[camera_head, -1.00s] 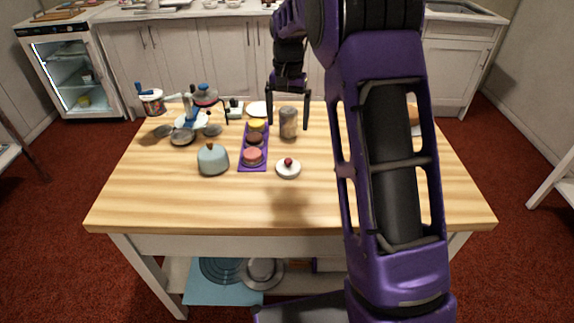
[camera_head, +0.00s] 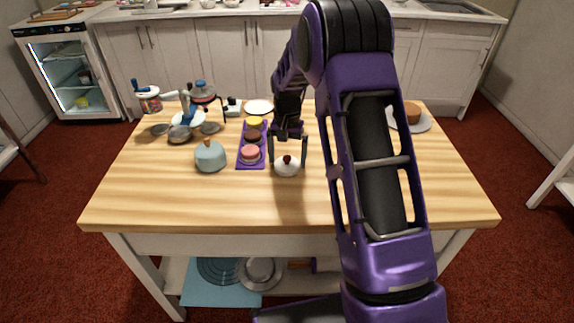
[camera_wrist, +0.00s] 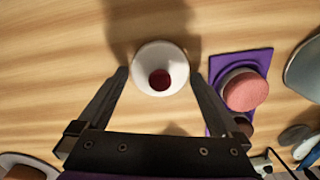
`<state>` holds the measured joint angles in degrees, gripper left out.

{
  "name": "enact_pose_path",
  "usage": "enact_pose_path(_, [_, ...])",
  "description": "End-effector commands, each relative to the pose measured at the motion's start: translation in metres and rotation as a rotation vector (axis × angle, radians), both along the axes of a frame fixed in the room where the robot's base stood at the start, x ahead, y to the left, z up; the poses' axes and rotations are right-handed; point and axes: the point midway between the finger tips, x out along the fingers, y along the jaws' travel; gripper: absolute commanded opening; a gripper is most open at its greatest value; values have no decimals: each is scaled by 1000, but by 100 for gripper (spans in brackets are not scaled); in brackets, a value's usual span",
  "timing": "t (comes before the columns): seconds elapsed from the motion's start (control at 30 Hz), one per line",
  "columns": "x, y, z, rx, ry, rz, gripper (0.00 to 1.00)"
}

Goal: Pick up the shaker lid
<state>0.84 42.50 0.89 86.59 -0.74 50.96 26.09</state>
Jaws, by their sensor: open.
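The shaker lid (camera_head: 287,169) is a round white piece with a dark red knob. It lies on the wooden table right of the purple tray. In the wrist view the lid (camera_wrist: 146,58) shows at the top centre, between the fingertips. My gripper (camera_head: 288,162) is over the lid, its fingers spread to either side and pointing down. In the wrist view my gripper (camera_wrist: 159,75) is open and empty, with gaps beside the lid. Whether the fingertips reach the table is unclear.
A purple tray (camera_head: 240,162) with small round cakes lies just left of the lid. A blue-grey domed pot (camera_head: 210,158) stands further left. Scoops and jars crowd the back left; a cake on a plate (camera_head: 412,115) is at the right. The table front is clear.

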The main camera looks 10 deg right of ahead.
Motion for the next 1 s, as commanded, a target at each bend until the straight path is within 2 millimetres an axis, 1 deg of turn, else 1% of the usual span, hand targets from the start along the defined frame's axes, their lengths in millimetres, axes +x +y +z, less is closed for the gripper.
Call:
enact_pose_path(0.03, [0,0,-5,0,1,0,100])
enact_pose_path(0.07, [0,0,-7,0,0,0,100])
enact_pose_path(0.23, [0,0,-6,0,-1,0,100])
enact_pose_path(0.27, [0,0,-6,0,-1,0,98])
enact_pose_path(0.3, [0,0,-6,0,-1,0,91])
enact_pose_path(0.37, [0,0,-6,0,-1,0,80])
enact_pose_path(0.5, [0,0,-6,0,-1,0,55])
enact_pose_path(0.6, [0,0,-6,0,-1,0,39])
enact_pose_path(0.77, [0,0,-6,0,-1,0,39])
enact_pose_path(0.87, [0,0,-3,-1,-2,0,39])
enact_pose_path(0.97, [1,0,10,-1,-4,0,39])
enact_pose_path(1.0, [1,0,17,-1,-5,0,39])
